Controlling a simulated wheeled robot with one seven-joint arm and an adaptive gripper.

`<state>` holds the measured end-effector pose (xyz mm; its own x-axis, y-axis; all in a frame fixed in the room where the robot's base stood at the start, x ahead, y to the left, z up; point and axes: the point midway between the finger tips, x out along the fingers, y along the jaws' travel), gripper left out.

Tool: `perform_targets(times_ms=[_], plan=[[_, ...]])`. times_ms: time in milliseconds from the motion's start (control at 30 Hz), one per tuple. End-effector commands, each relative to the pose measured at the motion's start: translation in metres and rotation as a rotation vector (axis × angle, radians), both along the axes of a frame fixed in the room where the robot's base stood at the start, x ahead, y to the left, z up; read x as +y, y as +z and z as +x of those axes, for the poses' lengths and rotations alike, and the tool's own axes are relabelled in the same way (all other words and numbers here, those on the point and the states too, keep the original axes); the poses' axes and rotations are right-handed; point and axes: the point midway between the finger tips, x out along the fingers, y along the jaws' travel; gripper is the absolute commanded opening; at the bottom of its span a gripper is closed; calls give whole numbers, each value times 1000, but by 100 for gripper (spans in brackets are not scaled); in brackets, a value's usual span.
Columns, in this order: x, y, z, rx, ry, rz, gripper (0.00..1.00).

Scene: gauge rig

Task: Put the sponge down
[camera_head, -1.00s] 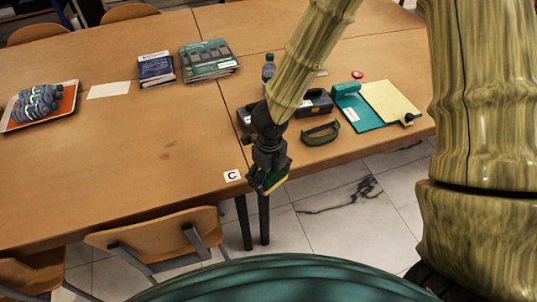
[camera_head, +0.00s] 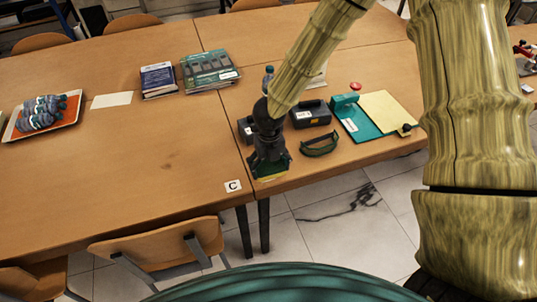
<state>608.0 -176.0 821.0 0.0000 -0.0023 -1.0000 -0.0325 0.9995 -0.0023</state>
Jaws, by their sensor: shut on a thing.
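My gripper (camera_head: 268,168) is at the front edge of the right-hand table, just right of the white card marked C (camera_head: 233,186). It is shut on the sponge (camera_head: 271,178), which shows as a thin yellow and green strip beneath the fingers. The fingers hide most of the sponge. It is low, at or just above the wood; I cannot tell whether it touches the table.
A green strap-like object (camera_head: 320,145), a dark case (camera_head: 311,114) and a teal clipboard with yellow paper (camera_head: 375,115) lie right of my gripper. Books (camera_head: 209,71) and an orange tray (camera_head: 70,113) are farther left. The left table's front is clear.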

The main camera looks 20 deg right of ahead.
Motion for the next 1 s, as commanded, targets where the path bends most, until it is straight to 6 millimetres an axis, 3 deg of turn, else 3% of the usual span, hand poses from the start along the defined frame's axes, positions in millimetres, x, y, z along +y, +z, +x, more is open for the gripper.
perform_targets(times_ms=[200, 367, 567, 833, 1000], plan=[[-12, -2, 41, 1, -4, 0, 53], [-16, -5, 59, 0, -1, 0, 53], [-17, -10, 64, 1, 1, 0, 53], [-17, -36, 63, 3, 0, -1, 53], [-17, -42, 64, 0, 0, 0, 53]])
